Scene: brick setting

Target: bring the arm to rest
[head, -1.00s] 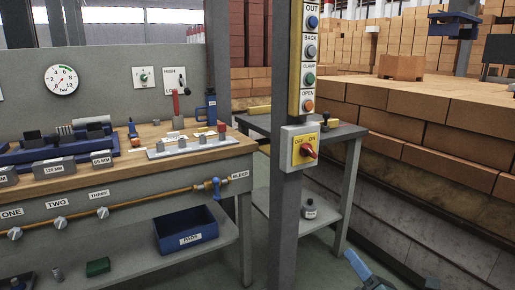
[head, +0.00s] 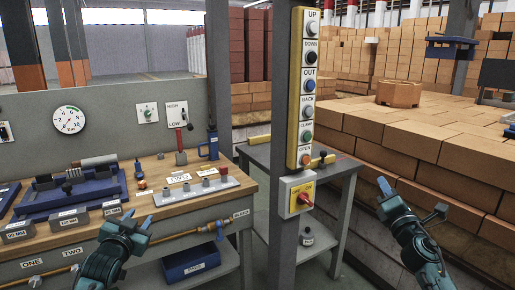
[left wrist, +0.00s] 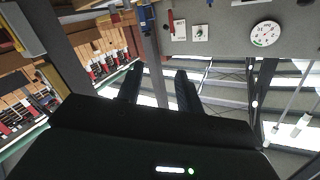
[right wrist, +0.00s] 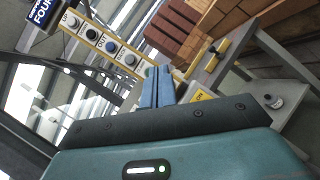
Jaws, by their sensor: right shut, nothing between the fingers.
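My left gripper (head: 146,224) is in the head view at lower left, in front of the workbench. In the left wrist view its two dark fingers (left wrist: 158,80) stand apart with nothing between them. My right gripper (head: 383,186) is in the head view at lower right, pointing up in front of the brick stack. In the right wrist view its blue fingers (right wrist: 158,85) are together and hold nothing. Both grippers look empty and clear of the things around them, though depth is hard to judge.
A post carries a yellow button panel (head: 306,90) and a red rotary switch (head: 302,197) between my arms. The workbench (head: 156,172) with blocks and a blue fixture is at left. A grey side table (head: 270,157) stands behind the post. Brick stacks (head: 430,140) fill the right.

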